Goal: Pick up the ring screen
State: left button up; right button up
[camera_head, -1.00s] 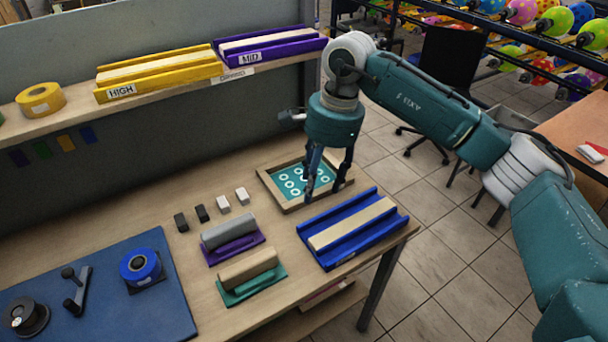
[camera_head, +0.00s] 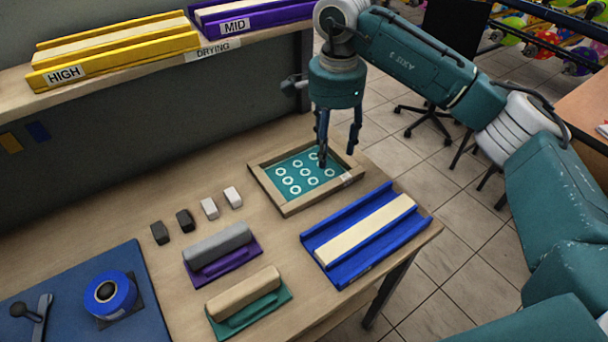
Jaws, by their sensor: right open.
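The ring screen (camera_head: 291,203) is a wooden frame around a teal mesh with several white rings. It lies flat on the wooden table at the back right, behind the blue rack. My right gripper (camera_head: 338,160) points down over its far right part, with the fingers spread apart and nothing between them. One finger overlaps the mesh in the picture and the other hangs near the frame's right side. I cannot tell whether a finger touches the screen. My left gripper is out of view.
A blue rack (camera_head: 325,233) with a cream strip stands in front of the screen. A shelf (camera_head: 160,73) with yellow and purple racks runs behind.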

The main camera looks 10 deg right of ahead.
notch_tip(320, 180, down, 3)
jog(key=b, duration=0.2)
jog(key=p, duration=0.1)
send_over(326, 189)
jog(key=f, duration=0.5)
jog(key=shift+s, duration=0.2)
jog(key=shift+f, duration=0.25)
notch_tip(326, 189, down, 5)
jog(key=p, duration=0.2)
jog(key=shift+w+p, duration=0.1)
jog(key=shift+p, duration=0.2)
jog(key=shift+f, duration=0.3)
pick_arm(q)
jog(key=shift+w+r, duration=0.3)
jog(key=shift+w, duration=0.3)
pick_arm(e)
jog(key=shift+r, duration=0.1)
grip_shut()
